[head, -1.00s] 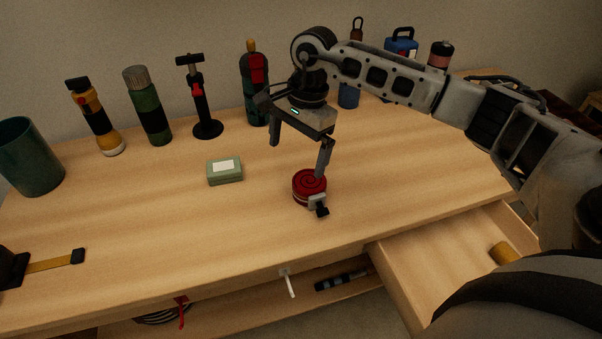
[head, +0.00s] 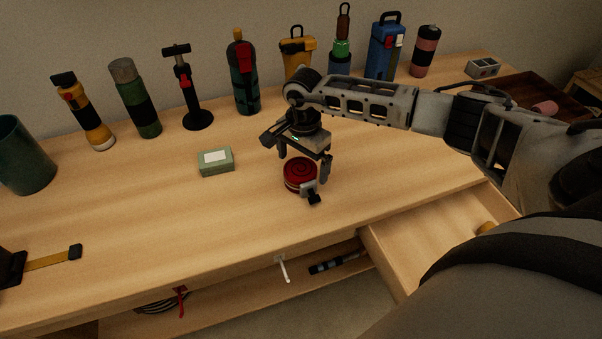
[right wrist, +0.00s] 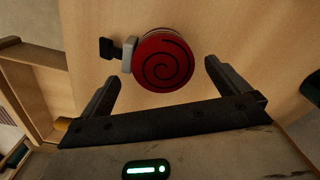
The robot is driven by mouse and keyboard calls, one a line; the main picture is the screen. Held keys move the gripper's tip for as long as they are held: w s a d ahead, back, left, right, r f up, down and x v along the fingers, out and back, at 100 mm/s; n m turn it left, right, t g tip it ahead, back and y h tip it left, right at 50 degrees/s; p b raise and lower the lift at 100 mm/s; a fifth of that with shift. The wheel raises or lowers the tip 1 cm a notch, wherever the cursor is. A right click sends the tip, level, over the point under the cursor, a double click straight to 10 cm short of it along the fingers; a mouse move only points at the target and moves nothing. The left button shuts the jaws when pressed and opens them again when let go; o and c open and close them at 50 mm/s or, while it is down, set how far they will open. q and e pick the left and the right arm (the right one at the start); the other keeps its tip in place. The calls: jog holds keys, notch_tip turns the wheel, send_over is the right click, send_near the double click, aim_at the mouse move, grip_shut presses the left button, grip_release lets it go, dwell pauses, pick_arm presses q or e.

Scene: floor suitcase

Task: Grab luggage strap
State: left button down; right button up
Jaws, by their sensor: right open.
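The luggage strap (head: 300,174) is a red roll with a dark spiral on top, lying on the wooden table. Its grey buckle with a black end points to the front right. My right gripper (head: 304,168) is open and empty, low over the strap and pointing down. In the right wrist view the strap (right wrist: 164,62) lies ahead of the fingertips, roughly between the open fingers (right wrist: 160,74), and no contact shows. My left gripper is not in view.
A green box (head: 216,161) lies left of the strap. Several bottles and tools stand along the back, including a green bottle (head: 138,100). An open drawer (head: 425,235) juts out at the front right. The table front of the box is clear.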

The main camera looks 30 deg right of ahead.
aim_at(301, 170)
jog(key=f, duration=0.2)
jog(key=shift+s+a+f, duration=0.25)
jog(key=shift+f, duration=0.6)
jog(key=c, duration=0.9)
jog(key=shift+w, duration=0.1)
jog(key=shift+r, duration=0.15)
